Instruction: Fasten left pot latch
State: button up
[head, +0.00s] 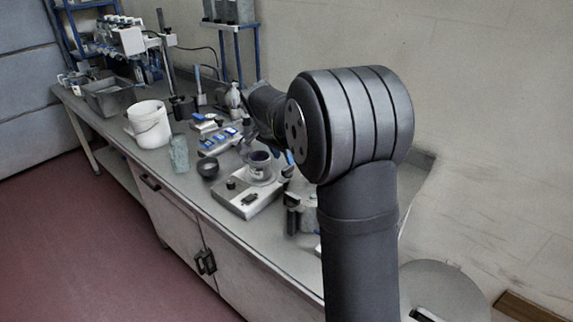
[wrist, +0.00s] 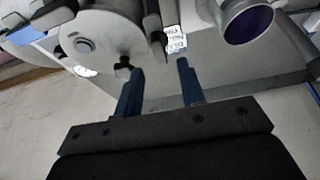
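In the wrist view my gripper (wrist: 158,70) has its two blue fingers apart with nothing visible between them. A round grey pot or lid (wrist: 103,38) lies just beyond the left finger. A small dark latch-like part (wrist: 123,64) sits at its lower edge, close to the left fingertip; whether they touch, and whether the part is fastened, I cannot tell. A cup with a purple inside (wrist: 247,23) is at the upper right.
The bench (head: 262,240) is crowded around my arm. A flat pale device (head: 247,202), a dark bowl (head: 208,167), a white bucket (head: 149,124) and a grey tray (head: 109,98) stand on it. A white label (wrist: 175,39) shows beyond the fingers.

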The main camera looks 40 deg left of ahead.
aim_at(288, 167)
jog(key=x, duration=0.5)
jog(key=shift+r, duration=0.1)
grip_shut()
